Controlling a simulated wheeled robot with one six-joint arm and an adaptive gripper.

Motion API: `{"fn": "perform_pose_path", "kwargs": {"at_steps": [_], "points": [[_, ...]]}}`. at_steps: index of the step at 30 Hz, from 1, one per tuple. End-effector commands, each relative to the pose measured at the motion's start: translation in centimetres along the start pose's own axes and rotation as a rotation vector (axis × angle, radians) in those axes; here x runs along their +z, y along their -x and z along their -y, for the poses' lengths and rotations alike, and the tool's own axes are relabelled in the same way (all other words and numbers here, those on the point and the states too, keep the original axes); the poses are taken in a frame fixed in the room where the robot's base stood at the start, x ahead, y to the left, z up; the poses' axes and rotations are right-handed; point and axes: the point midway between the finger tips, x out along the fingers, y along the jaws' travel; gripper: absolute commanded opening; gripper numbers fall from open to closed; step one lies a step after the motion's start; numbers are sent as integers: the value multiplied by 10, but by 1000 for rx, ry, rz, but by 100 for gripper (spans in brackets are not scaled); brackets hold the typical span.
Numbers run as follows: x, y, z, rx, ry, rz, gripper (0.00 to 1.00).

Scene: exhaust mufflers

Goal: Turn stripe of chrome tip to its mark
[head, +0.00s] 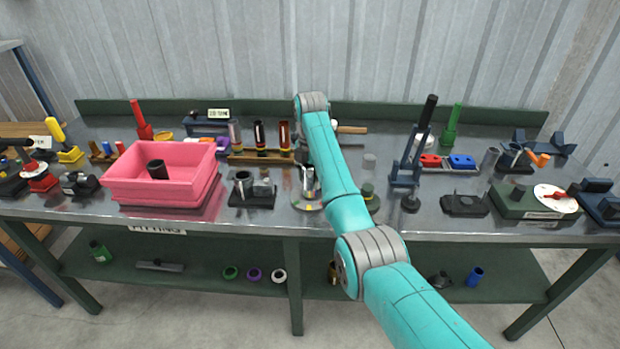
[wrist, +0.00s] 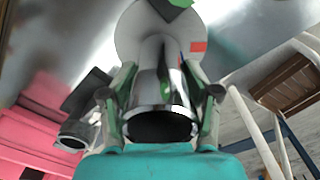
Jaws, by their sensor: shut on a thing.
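The chrome tip (wrist: 158,78) is a shiny tube with a wide open mouth, in the middle of the wrist view. My gripper (wrist: 160,88) has one finger on each side of it and is shut on it. The tube stands on a pale round plate (wrist: 136,32). An orange-red mark (wrist: 198,47) lies on the plate just right of the tube. Coloured streaks show on the tube's right side, but I cannot tell stripe from reflection. In the head view the chrome tip (head: 308,180) is small and partly hidden by my gripper and arm.
A pink bin (head: 135,188) holding a dark cup stands to the left on the metal bench. A dark block with a metal tube (head: 243,186) stands just left of the tip. A dark green round piece (head: 370,201) is close on the right. A rack (head: 262,156) of coloured tubes stands behind.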

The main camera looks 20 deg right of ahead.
Motion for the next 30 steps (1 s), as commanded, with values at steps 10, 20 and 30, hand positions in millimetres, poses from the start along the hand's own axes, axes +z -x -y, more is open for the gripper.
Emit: {"fn": "perform_pose_path", "kwargs": {"at_steps": [10,20,30], "points": [[0,0,0,-1,-2,0,91],[0,0,0,0,-10,0,91],[0,0,0,0,-234,2,91]]}}
